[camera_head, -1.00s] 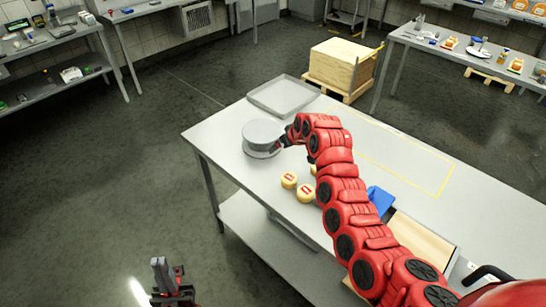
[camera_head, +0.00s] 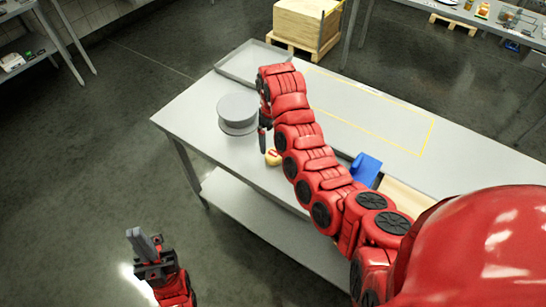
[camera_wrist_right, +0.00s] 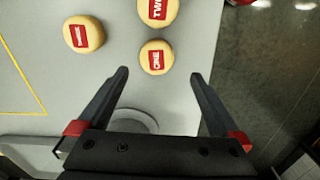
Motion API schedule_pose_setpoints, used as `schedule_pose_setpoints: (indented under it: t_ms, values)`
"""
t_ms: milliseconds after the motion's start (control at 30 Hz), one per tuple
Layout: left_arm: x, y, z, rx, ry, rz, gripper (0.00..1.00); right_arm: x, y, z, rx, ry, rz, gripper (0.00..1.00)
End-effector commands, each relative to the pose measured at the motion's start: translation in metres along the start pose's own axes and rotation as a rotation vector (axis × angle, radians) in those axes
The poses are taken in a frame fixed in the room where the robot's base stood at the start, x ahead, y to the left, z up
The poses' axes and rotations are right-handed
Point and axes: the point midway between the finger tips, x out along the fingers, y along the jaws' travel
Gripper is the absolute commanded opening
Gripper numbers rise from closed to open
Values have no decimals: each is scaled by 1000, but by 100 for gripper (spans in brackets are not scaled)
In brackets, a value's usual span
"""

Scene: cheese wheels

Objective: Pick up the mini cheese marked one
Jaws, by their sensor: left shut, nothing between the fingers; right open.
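The mini cheese marked ONE (camera_wrist_right: 156,57) is a pale yellow disc with a red label, lying on the metal table. In the right wrist view it lies just beyond the fingertips of my right gripper (camera_wrist_right: 159,76), between their lines. That gripper is open and empty. The mini cheese marked TWO (camera_wrist_right: 157,9) lies beyond it, cut by the frame edge. A third mini cheese (camera_wrist_right: 84,34) lies to the left, its label hard to read. In the head view one mini cheese (camera_head: 273,158) shows beside my right gripper (camera_head: 263,139); my arm hides the others. My left gripper (camera_head: 141,241) is shut and empty, off the table.
A grey round drum-like object (camera_head: 238,110) stands on the table (camera_head: 185,118) beside my right gripper. A grey tray (camera_head: 236,68) lies at the table's far end. A blue object (camera_head: 366,168) lies by my right arm. A wooden crate (camera_head: 303,22) stands on a pallet beyond.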

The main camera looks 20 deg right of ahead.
Motion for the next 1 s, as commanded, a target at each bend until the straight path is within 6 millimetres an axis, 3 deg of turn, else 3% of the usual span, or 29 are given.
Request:
schedule_pose_setpoints:
  t_ms: [133, 333, 700, 1000]
  values:
    - [-16, 1, 3, 0, 0, 0, 0, 26, 0, -1, -1, 0, 3, 100]
    - [-21, 1, 4, 0, 0, 0, 0, 37, 0, 0, -1, 1, 2, 100]
    - [-1, 0, 0, 0, 0, 0, 0, 68, 6, -4, -1, -4, -1, 100]
    - [4, 0, -1, 0, 0, 0, 0, 88, 5, -4, 0, 0, 0, 100]
